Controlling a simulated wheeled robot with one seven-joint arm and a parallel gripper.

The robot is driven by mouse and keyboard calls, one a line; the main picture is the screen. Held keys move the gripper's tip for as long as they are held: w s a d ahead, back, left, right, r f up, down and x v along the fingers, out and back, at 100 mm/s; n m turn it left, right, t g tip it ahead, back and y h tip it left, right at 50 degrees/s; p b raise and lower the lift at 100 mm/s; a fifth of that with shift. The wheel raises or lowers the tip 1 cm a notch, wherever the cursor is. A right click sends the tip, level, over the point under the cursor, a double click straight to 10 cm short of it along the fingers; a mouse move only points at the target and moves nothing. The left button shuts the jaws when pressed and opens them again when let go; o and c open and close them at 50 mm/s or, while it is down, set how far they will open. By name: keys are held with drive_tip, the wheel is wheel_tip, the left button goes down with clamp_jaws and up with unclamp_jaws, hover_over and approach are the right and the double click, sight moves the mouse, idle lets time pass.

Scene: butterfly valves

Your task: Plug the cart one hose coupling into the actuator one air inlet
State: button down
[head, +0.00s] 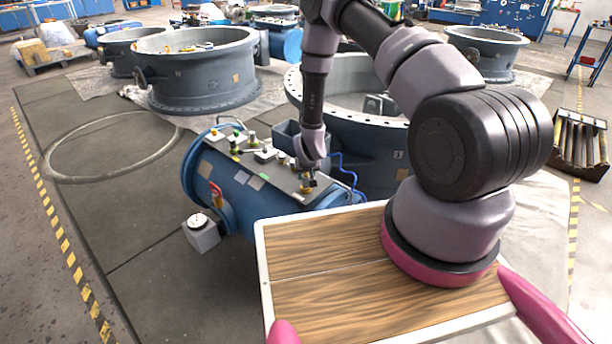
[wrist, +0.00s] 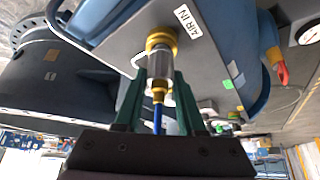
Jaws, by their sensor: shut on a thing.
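My gripper (wrist: 158,82) is shut on the hose coupling (wrist: 158,92), a silver and brass piece with a blue hose (wrist: 156,120) running from its rear. The coupling is in line with the brass-ringed air inlet (wrist: 161,36) on a grey plate, beside an "AIR IN" label (wrist: 187,20). They appear to meet end to end; I cannot tell how deep the coupling sits. In the head view my gripper (head: 308,182) is at the near right end of the grey-topped blue actuator (head: 240,180). The coupling is too small to make out there.
Large grey valve bodies (head: 195,75) stand behind, one (head: 375,150) close to the actuator's right. A grey box with a round dial (head: 201,232) stands at the left. Small fittings and a red-handled part (head: 216,194) are on the actuator.

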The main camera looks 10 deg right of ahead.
drive_tip(key=shift+f, duration=0.4)
idle(0.7)
unclamp_jaws()
drive_tip(key=shift+r, duration=0.15)
drive_tip(key=shift+r, duration=3.65)
